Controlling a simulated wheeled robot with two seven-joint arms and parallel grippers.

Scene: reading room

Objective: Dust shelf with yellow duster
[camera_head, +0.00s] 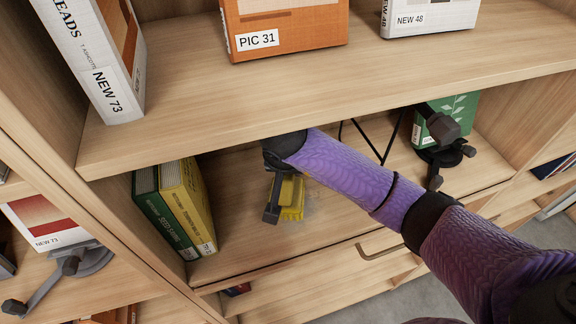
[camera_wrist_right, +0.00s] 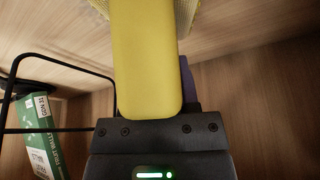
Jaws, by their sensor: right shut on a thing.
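The yellow duster (camera_head: 292,196) is low over the lower shelf (camera_head: 240,240), with its yellow head by a greyish patch (camera_head: 312,207) that looks like dust; I cannot tell whether it touches the board. My right gripper (camera_head: 273,196) is shut on the duster, its arm reaching in from the right under the upper shelf. In the right wrist view the duster's smooth yellow handle (camera_wrist_right: 146,60) rises from the gripper (camera_wrist_right: 150,115), and part of its textured head shows at the top. My left gripper is not in view.
Green and yellow books (camera_head: 175,210) stand left on the lower shelf. Boxed books (camera_head: 285,25) stand on the upper shelf (camera_head: 300,90), whose edge overhangs my gripper.

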